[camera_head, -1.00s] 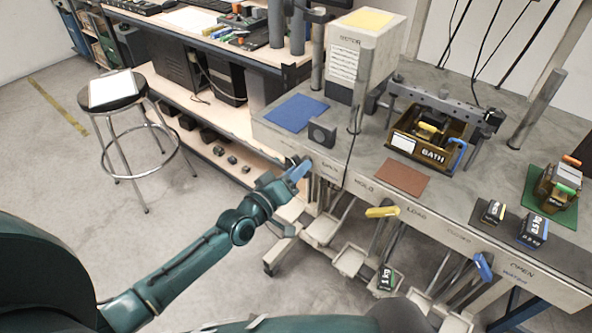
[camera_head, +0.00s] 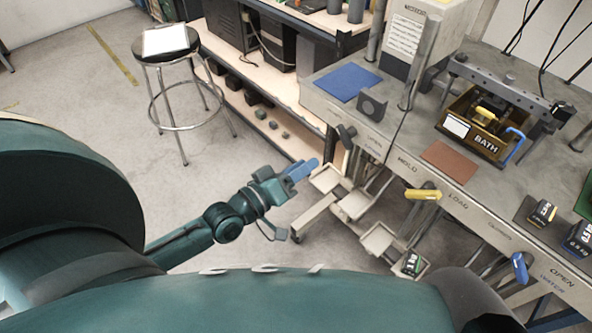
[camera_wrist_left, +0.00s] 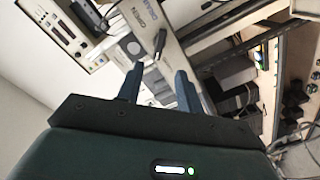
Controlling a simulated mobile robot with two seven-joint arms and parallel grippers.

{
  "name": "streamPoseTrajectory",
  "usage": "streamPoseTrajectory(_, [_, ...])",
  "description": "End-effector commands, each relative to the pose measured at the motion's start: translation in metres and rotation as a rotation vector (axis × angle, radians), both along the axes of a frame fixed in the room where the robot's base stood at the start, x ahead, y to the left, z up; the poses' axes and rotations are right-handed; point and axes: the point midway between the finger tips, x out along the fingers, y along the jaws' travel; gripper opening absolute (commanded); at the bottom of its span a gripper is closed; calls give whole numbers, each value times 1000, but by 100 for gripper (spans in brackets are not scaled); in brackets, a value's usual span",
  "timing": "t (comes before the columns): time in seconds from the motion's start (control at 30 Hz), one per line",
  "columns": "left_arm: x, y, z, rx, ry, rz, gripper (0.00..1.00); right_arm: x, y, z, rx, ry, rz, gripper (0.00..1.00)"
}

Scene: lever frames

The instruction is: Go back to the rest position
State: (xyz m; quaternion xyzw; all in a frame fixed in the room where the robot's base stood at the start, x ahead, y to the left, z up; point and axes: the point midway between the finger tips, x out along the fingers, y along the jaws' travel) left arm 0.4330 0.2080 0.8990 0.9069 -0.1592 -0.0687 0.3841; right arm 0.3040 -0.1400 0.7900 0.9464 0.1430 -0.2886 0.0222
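My left gripper (camera_head: 304,169) is in front of the left end of the workbench (camera_head: 405,150), apart from it, with its blue fingers pointing toward the bench. In the left wrist view its two fingers (camera_wrist_left: 160,74) stand apart with nothing between them. A black lever handle (camera_head: 346,132) sticks out of the bench's front edge, a short way beyond the fingertips; it also shows in the wrist view (camera_wrist_left: 160,42). A yellow lever handle (camera_head: 423,194) and a blue lever handle (camera_head: 519,267) are farther right along the front. My right gripper is out of view.
A stool (camera_head: 168,45) with a white sheet stands at the left on open floor. A shelf unit (camera_head: 270,120) is behind the gripper. Low trays (camera_head: 354,203) are under the bench front. A bath box (camera_head: 485,135) and a blue mat (camera_head: 346,82) are on the bench.

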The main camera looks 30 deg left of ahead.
Motion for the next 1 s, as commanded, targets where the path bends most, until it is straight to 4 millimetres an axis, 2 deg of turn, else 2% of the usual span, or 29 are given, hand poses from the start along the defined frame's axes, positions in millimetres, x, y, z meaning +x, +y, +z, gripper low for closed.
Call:
streamPoseTrajectory(0.2, [-13, 5, 1, 0, -2, 0, 36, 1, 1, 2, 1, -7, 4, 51])
streamPoseTrajectory(0.73, [-15, 3, -1, 8, 3, -2, 36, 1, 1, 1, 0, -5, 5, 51])
streamPoseTrajectory(0.87, [-35, -19, -24, 149, 55, -28, 36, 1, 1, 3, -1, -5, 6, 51])
streamPoseTrajectory(1.0, [-78, -51, -65, 468, 156, -89, 36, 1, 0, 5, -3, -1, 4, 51])
